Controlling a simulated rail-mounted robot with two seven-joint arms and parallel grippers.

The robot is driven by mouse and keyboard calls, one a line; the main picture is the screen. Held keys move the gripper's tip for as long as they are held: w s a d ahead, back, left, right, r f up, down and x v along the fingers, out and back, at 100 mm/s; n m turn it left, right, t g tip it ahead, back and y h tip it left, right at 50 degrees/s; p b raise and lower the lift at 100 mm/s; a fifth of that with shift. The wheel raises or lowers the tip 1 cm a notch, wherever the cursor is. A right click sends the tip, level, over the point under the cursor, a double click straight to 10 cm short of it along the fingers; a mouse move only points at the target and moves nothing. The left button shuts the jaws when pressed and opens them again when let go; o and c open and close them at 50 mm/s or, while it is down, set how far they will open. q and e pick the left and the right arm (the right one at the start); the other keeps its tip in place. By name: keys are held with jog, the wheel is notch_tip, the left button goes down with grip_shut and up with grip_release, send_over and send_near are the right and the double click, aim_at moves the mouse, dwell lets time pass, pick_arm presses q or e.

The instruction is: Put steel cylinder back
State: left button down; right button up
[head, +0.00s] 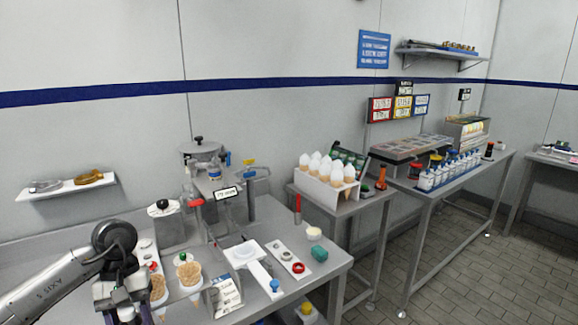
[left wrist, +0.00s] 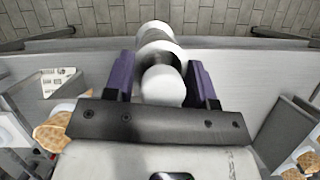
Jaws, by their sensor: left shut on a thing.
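My left gripper (head: 122,303) is low at the left of the bench in the head view, by the front edge. In the left wrist view its two purple fingers (left wrist: 161,78) are shut on a pale cylinder (left wrist: 163,86), taken to be the steel cylinder. Its near end is white and rounded, and a darker grey band and another pale part lie beyond it. My right gripper is not in view.
Waffle cones in a holder (head: 189,273) stand just right of my left gripper. A rack of white-topped cones (head: 325,192) stands on the adjoining table.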

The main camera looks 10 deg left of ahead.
pick_arm(q)
jog(key=s+d+m+y+p, duration=0.1)
jog(key=s+d+m+p, duration=0.15)
jog(key=d, duration=0.55)
jog(key=s+d+m+y+p, duration=0.15)
jog(key=d+m+p, duration=0.25)
jog(key=d, duration=0.4)
jog(key=s+r+p, duration=0.2)
jog(key=r+p, duration=1)
jog(key=p, duration=0.1)
jog(key=s+d+r+p, duration=0.1)
jog(key=s+r+p, duration=0.2)
jog(key=r+p, duration=0.9)
jog(key=s+r+p, duration=0.3)
jog(key=r+p, duration=1)
jog(key=r, duration=0.1)
jog(key=shift+s+d+g+p, duration=0.15)
jog(key=shift+s+g+p, duration=0.05)
jog(key=shift+g+p, duration=0.15)
jog(key=shift+f, duration=0.1)
